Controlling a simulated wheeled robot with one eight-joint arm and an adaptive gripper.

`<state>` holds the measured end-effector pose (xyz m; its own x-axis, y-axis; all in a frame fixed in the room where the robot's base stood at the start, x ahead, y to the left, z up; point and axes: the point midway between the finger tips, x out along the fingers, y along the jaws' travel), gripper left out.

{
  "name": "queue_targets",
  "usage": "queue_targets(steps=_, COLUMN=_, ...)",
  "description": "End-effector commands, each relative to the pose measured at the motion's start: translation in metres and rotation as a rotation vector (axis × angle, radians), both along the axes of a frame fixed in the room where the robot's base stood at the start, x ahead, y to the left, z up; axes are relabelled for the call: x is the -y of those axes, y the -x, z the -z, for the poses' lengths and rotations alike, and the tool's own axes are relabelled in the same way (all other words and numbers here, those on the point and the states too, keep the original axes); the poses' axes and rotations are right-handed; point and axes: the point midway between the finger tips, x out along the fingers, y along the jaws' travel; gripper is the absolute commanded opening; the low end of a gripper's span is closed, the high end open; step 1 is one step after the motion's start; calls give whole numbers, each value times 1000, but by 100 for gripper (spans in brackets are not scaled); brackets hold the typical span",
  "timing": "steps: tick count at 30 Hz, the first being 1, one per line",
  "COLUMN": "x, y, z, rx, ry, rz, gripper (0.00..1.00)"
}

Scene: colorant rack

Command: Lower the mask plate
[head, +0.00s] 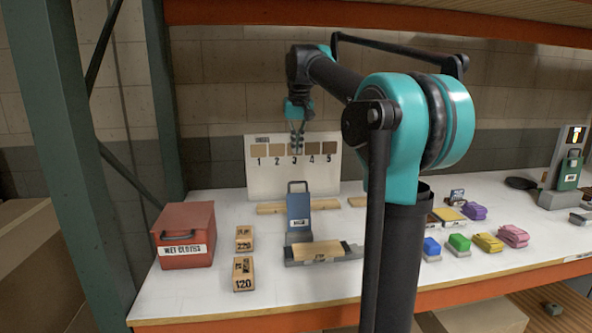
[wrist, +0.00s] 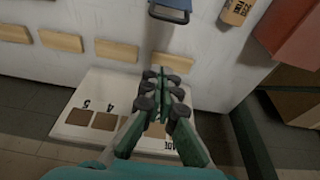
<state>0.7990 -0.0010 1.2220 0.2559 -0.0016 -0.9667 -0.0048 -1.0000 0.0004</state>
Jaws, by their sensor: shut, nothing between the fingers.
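A blue plate (head: 298,208) with a dark loop handle on top stands upright in the head view. I take it for the mask plate. It rises behind a grey base (head: 345,254) that carries a wooden block (head: 318,251). My gripper (head: 297,147) is shut and empty, pointing down, high above and behind the plate, in front of the numbered swatch board (head: 265,185). The shut fingers also show in the wrist view (wrist: 158,78). Nothing touches the plate.
A red box (head: 185,240) and two wooden blocks labelled 220 (head: 244,238) and 120 (head: 243,274) stand left of the plate. Several coloured pieces, including a green one (head: 459,243), lie right of my arm. A green handled device (head: 569,172) stands at far right.

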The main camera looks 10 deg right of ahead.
Motion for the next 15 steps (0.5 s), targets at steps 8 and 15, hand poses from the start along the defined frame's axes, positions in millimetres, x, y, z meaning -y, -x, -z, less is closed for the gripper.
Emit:
queue_targets(steps=8, x=0, y=-9, z=34, rx=0, ry=0, rz=0, gripper=0)
queue_targets(steps=15, x=0, y=-21, z=80, rx=0, ry=0, rz=0, gripper=0)
